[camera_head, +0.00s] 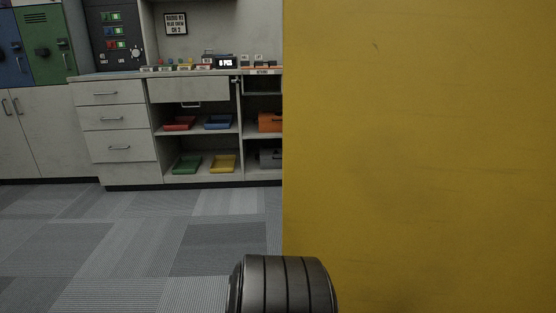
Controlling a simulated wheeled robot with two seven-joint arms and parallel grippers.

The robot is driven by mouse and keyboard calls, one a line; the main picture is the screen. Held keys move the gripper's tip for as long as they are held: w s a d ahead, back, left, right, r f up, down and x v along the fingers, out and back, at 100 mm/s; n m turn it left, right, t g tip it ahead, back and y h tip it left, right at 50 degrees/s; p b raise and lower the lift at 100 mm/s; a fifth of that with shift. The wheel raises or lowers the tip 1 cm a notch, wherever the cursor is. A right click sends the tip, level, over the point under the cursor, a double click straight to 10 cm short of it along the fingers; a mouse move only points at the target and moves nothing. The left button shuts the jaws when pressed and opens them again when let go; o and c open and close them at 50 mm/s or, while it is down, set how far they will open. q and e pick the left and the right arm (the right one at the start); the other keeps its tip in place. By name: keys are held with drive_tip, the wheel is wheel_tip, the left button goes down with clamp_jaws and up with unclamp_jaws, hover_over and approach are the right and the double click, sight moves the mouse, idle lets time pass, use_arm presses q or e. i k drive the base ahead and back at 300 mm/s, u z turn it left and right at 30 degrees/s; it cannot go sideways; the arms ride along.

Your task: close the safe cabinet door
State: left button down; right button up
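A large flat yellow panel (420,150) fills the right half of the head view, very close to me. Its straight vertical left edge shows, but its other edges, any handle and any hinge are out of view. I cannot tell whether it is the safe cabinet's door or its side, or how far the door stands open. A dark ribbed cylindrical part, probably a link of my own arm, rises at the bottom middle in front of the panel's lower left edge. Neither gripper's fingers show.
A grey counter (125,120) with drawers and open shelves stands along the back. A red tray (179,123), blue tray (218,122), green tray (187,165) and yellow tray (223,164) lie on its shelves. The grey carpet (140,240) at left is clear.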

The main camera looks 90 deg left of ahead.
sight(419, 137)
drive_tip(key=k, duration=0.85)
drive_tip(key=u, duration=1.35)
